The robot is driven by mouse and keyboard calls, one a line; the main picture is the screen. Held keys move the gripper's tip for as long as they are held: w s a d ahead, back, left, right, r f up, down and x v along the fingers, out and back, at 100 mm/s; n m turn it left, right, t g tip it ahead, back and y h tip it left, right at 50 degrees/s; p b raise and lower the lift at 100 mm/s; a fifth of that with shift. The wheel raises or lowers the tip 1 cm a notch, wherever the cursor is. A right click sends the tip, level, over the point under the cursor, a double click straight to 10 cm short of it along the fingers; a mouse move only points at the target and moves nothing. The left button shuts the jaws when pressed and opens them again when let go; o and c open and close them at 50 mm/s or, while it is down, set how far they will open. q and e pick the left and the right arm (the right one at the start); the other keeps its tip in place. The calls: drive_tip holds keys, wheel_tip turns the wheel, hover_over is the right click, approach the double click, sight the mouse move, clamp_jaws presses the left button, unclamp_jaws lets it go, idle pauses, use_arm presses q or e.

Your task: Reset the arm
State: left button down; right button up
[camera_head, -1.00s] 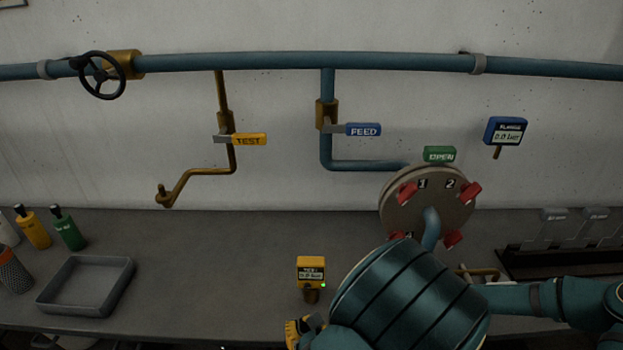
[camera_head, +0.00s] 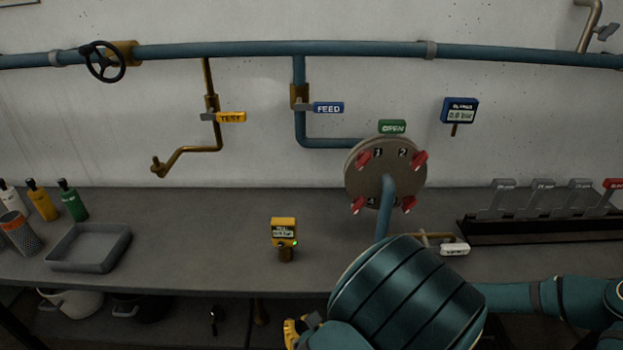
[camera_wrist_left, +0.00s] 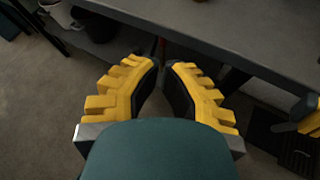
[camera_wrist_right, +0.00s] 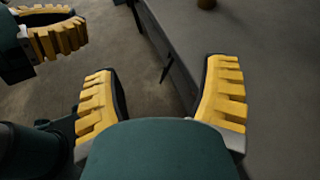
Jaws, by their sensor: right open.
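My left gripper (camera_head: 293,332) shows as a small yellow part below the bench's front edge in the head view, mostly hidden behind my teal arm. In the left wrist view, its two yellow fingers (camera_wrist_left: 163,68) lean together with a narrow gap at the tips and nothing visible between them. My right gripper (camera_wrist_right: 161,68) is open and empty in the right wrist view, beside the bench edge. The left gripper (camera_wrist_right: 52,32) also shows there at the upper left. I cannot make out the right gripper in the head view.
The grey bench (camera_head: 190,240) holds a tray (camera_head: 128,243), a yellow gauge (camera_head: 284,232) and several bottles. A round flange plate (camera_head: 360,190) with red clamps stands behind my arm. FEED (camera_head: 328,107) and TEST (camera_head: 231,117) handles hang on the wall. Pots (camera_head: 75,302) sit below.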

use_arm(q)
drive_tip(key=s+a+f+n+g+y, duration=0.1)
drive_tip(key=s+a+f+n+g, duration=0.4)
drive_tip(key=a+f+g, duration=0.15)
use_arm(e)
drive_tip(key=s+a+f+n+g+h, duration=0.4)
drive_tip(key=s+a+f+n+h, duration=0.1)
drive_tip(key=s+f+n, duration=0.5)
use_arm(q)
drive_tip(key=s+f+n+g+h, duration=0.2)
drive_tip(key=s+n+g+h, duration=0.15)
drive_tip(key=s+n, duration=0.25)
drive_tip(key=s+f+n+g+h, duration=0.2)
drive_tip(key=s+f+n+g, duration=0.1)
drive_tip(key=s+n+g, duration=0.3)
drive_tip(key=w+r+n+t+h, duration=0.1)
drive_tip(key=w+n+t+h, duration=0.5)
drive_tip(key=n, duration=1.1)
drive_tip(key=w+a, duration=0.1)
drive_tip(key=w, duration=0.1)
drive_tip(key=shift+w, duration=0.3)
use_arm(e)
drive_tip(key=s+d+n+t+h, duration=0.1)
drive_tip(key=s+d+n+h, duration=0.2)
drive_tip(key=s+n+h, duration=0.2)
drive_tip(key=s+n, duration=0.2)
drive_tip(key=n, duration=0.2)
drive_tip(key=shift+n, duration=0.4)
